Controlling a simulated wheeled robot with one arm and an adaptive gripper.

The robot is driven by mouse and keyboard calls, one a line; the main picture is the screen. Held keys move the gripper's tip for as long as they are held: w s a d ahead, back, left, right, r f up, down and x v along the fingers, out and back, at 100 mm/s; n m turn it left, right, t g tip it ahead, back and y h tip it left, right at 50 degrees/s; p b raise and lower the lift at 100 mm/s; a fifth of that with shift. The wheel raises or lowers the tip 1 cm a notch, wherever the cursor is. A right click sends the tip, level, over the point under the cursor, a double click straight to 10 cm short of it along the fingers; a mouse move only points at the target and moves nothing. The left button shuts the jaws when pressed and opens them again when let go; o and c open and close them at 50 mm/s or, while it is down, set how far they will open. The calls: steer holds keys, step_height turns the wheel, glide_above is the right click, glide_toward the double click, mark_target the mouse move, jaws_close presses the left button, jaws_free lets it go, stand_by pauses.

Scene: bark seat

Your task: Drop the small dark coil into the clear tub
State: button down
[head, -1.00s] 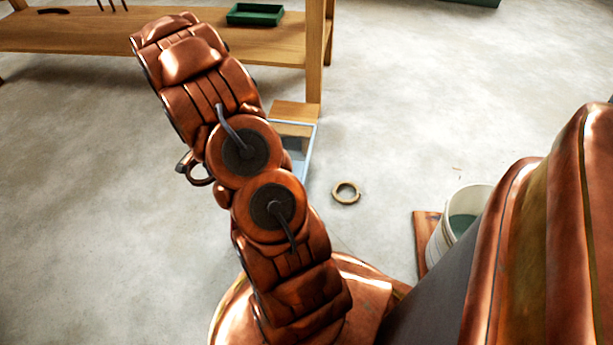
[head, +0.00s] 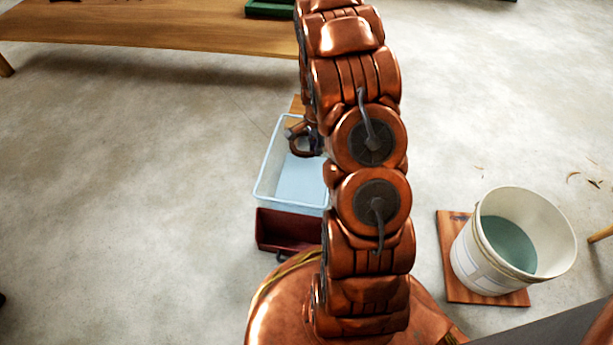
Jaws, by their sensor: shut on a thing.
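The small dark coil (head: 300,152) is a brown ring held at the end of my arm. My gripper (head: 297,131) is shut on it, seen small and partly hidden by my arm. The clear tub (head: 263,172) is a pale, see-through rectangular box on the floor, left of my arm. In the picture the coil overlaps the tub's far right part; its height above the tub cannot be told. My arm covers the tub's right side.
A dark red bin (head: 285,231) stands against the tub's near side. A white bucket (head: 468,262) with greenish contents stands on a wooden board (head: 453,283) at the right. A wooden bench (head: 150,32) with a green tray (head: 270,9) is at the back.

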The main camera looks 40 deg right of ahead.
step_height(320, 180, down, 6)
steer(key=b, duration=0.3)
steer(key=shift+r, duration=0.25)
steer(key=c, duration=1.1)
jaws_free()
steer(key=shift+o, duration=0.2)
steer(key=shift+r, duration=0.15)
step_height(320, 180, up, 10)
steer(key=shift+r, duration=0.9)
